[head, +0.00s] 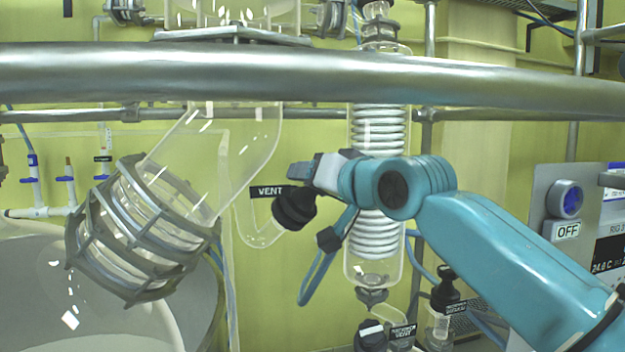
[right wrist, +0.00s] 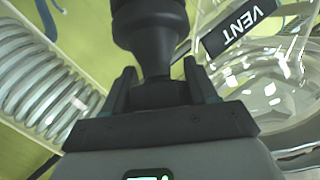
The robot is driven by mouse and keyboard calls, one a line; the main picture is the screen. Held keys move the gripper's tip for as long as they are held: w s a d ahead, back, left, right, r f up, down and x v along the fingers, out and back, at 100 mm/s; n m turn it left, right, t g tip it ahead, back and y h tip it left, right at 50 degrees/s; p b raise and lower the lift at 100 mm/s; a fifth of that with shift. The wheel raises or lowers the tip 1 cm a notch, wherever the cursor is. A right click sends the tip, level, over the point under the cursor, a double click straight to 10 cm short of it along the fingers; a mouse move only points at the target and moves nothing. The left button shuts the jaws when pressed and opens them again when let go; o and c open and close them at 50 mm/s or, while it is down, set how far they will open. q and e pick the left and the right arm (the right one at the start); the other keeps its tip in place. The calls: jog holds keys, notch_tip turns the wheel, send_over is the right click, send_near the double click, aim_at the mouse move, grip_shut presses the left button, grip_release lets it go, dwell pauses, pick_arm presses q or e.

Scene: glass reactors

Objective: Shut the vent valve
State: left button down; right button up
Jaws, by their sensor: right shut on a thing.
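The vent valve is a black knob (head: 293,208) at the end of a bent glass side tube (head: 258,237), by a black label reading VENT (head: 269,191). In the right wrist view the black valve knob (right wrist: 150,30) stands between the fingers of my right gripper (right wrist: 160,90), which is shut on its narrower neck. In the head view my right gripper (head: 308,178) reaches the valve from the right and hides part of it. Whether the valve is open or shut I cannot tell. My left gripper is not in view.
A thick metal rail (head: 300,72) crosses the head view above the arm. A glass coil condenser (head: 378,235) stands just behind the gripper. A caged glass joint (head: 140,230) is at left, and a control panel with an OFF sign (head: 566,231) at right.

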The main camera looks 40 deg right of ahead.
jog(key=shift+r, duration=0.1)
jog(key=o, duration=1)
jog(key=shift+s, duration=0.2)
jog(key=shift+c, duration=0.2)
jog(key=shift+s+r, duration=0.1)
jog(key=shift+s, duration=0.2)
jog(key=shift+w, duration=0.15)
jog(key=shift+s+a+f+b, duration=0.2)
jog(key=shift+s+b, duration=0.15)
jog(key=shift+b, duration=0.05)
jog(key=b+v, duration=0.1)
jog(key=v, duration=1.4)
jog(key=shift+s+r, duration=0.2)
jog(key=shift+s, duration=0.15)
